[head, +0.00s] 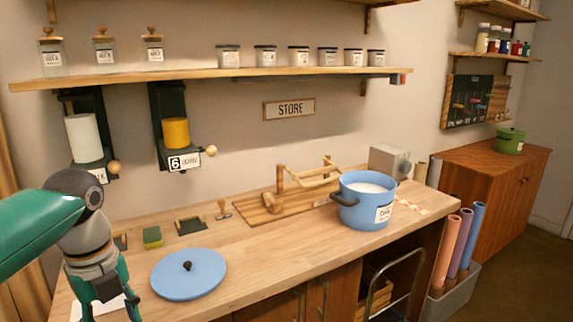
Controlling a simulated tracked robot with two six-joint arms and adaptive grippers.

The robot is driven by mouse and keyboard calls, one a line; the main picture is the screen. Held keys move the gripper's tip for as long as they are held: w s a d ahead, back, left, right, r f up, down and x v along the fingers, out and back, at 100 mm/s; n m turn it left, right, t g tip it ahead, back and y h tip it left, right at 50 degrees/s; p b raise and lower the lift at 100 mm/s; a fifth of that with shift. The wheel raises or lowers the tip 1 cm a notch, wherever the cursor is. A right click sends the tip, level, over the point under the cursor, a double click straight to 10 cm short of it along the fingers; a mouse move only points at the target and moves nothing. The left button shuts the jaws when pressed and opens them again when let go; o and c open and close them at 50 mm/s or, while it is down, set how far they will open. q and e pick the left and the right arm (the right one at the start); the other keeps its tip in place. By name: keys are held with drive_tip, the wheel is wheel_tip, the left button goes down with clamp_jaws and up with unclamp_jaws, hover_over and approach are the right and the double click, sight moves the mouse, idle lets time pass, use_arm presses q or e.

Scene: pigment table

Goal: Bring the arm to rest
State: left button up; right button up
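My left arm comes in from the left edge, and its gripper (104,300) points down over the left front of the wooden worktop (260,262). Its two teal fingers are spread apart, with nothing visible held between them. A white sheet lies behind and below the fingers, partly hidden. The fingertips are close to the bottom edge of the picture, so their height above the worktop is hard to tell. My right gripper is not in view.
A blue lid (188,272) lies just right of the gripper. A blue pot (365,205) with white contents stands farther right, beside a wooden rack (285,198). Wall dispensers (176,133) and a jar shelf (200,78) are above.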

use_arm(q)
drive_tip(key=w+d+f+n+h+p, duration=0.1)
drive_tip(key=d+f+n, duration=0.25)
drive_tip(key=f, duration=0.55)
drive_tip(key=d+f+n+h, duration=0.1)
drive_tip(key=d+f+n, duration=0.25)
drive_tip(key=f, duration=0.45)
drive_tip(key=w+d+f+n+h+p, duration=0.1)
drive_tip(key=d+f+n, duration=0.25)
drive_tip(key=f, duration=0.55)
drive_tip(key=s+d+f+n, duration=0.2)
drive_tip(key=s+f+n, duration=0.6)
drive_tip(key=s+d+f+n+h, duration=0.1)
drive_tip(key=s+d+f+n, duration=0.2)
drive_tip(key=s+f+n, duration=0.5)
drive_tip(key=shift+s+d+f+n+t+p, duration=0.2)
drive_tip(key=shift+s+d+n+t+p, duration=0.1)
drive_tip(key=shift+n+p, duration=0.15)
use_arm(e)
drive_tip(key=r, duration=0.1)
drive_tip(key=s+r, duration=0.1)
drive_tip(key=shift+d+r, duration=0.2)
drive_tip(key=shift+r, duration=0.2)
use_arm(q)
drive_tip(key=shift+a, duration=0.1)
